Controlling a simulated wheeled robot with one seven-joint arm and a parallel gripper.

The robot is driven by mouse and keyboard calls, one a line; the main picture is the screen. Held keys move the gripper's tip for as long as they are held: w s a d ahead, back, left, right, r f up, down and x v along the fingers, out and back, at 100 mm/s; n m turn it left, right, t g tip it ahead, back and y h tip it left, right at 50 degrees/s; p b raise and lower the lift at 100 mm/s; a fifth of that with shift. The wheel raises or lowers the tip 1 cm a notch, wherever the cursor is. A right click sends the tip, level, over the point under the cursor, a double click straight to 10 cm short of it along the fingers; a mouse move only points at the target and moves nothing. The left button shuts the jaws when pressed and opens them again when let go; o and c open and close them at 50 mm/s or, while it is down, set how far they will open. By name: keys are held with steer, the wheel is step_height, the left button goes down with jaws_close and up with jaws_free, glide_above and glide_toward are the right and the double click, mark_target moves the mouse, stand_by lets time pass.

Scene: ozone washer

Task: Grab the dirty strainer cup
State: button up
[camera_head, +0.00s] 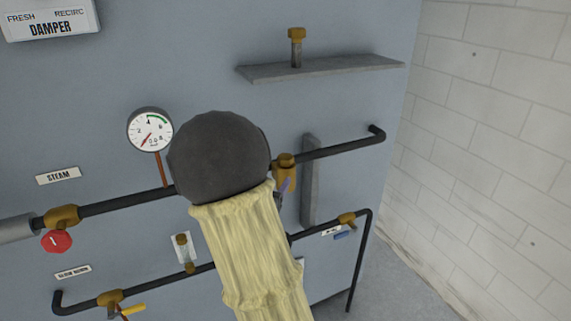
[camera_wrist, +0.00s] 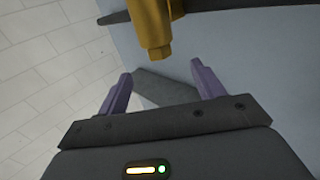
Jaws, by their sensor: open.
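A brass fitting (camera_head: 285,166) hangs on the upper black pipe, partly hidden by my arm. In the wrist view its brass body (camera_wrist: 152,25) ends in a squared lower end, just beyond my fingertips. Which part is the dirty strainer cup is not clear; that lower end may be it. My gripper (camera_wrist: 160,70) is open, its two purple fingers spread with nothing between them. In the head view my arm hides most of the gripper; a bit of purple finger shows just below the fitting. A small grey piece with a brass top (camera_head: 296,50) stands upright on the shelf.
The shelf (camera_head: 340,68) is otherwise bare. A grey upright bar (camera_head: 310,190) stands right of the fitting. A gauge (camera_head: 150,130), a red-handled valve (camera_head: 57,240) and a lower pipe (camera_head: 75,306) are on the left. A white block wall (camera_head: 490,130) closes the right side.

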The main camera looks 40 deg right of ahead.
mark_target(286, 159)
steer(key=p+x, duration=0.2)
steer(key=x, duration=0.4)
steer(key=shift+r, duration=0.1)
steer(key=p+x, duration=0.2)
steer(key=x, duration=0.1)
steer(key=p+x, duration=0.1)
steer(key=shift+d+r+p, duration=0.3)
steer(key=shift+d+r, duration=0.05)
steer(key=shift+d, duration=0.05)
steer(key=shift+w+d+f, duration=0.15)
steer(key=shift+w+d, duration=0.1)
steer(key=c, duration=1.1)
